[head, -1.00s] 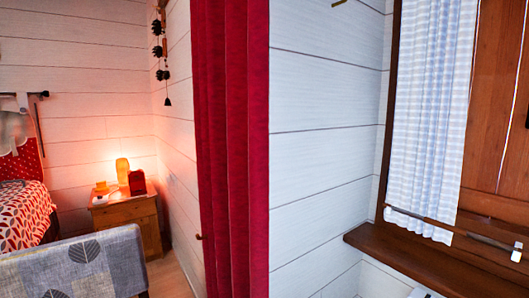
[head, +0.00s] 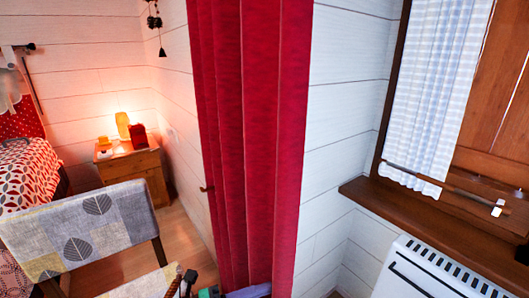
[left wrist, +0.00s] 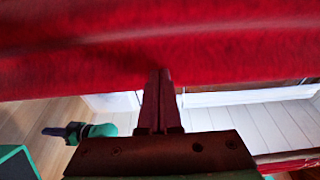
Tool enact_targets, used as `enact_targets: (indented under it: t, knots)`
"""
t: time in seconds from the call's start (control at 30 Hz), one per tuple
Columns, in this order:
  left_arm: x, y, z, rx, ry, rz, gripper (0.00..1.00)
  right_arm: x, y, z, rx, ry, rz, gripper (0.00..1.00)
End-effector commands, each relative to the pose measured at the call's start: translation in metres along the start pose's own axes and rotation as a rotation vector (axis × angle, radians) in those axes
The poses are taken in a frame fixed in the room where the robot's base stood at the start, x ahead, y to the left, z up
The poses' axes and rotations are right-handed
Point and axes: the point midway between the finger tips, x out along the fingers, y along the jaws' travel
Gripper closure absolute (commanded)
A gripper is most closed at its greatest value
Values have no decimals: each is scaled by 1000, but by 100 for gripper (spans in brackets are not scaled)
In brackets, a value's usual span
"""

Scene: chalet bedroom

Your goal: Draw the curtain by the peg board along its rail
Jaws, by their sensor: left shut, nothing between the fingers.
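A long red curtain (head: 250,140) hangs in folds in the middle of the head view, in front of a white plank wall. Its top and its rail are out of view. It also fills the upper part of the left wrist view (left wrist: 160,45). My left gripper (left wrist: 160,78) is shut and empty in that view, its fingertips at the curtain's lower edge in the picture; I cannot tell whether they touch it. In the head view only small, unclear parts show at the bottom edge near the curtain. No peg board is recognisable. My right gripper does not show.
A patterned grey seat (head: 95,235) stands at the lower left. Behind it are a bed (head: 30,180) and a nightstand (head: 135,170) with a lit lamp. On the right are a blue-white window curtain (head: 430,90), a dark wooden sill (head: 420,222) and a white heater (head: 430,270).

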Motion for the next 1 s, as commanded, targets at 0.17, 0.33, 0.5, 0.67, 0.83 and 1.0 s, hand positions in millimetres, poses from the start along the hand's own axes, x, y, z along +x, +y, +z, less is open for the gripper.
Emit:
enact_targets:
  t: [0.17,0.33,0.5,0.67,0.83,1.0]
  knots:
    - [4,-1,-14,-2,2,-1,100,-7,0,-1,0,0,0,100]
    - [5,0,-19,0,0,0,100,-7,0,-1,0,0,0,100]
    - [5,0,-19,0,0,0,100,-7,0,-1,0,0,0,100]
    - [6,0,-25,-2,0,0,100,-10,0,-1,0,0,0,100]
    - [10,-1,-39,-1,2,-1,100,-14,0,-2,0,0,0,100]
    - [13,-2,-52,-2,2,-2,100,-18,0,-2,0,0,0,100]
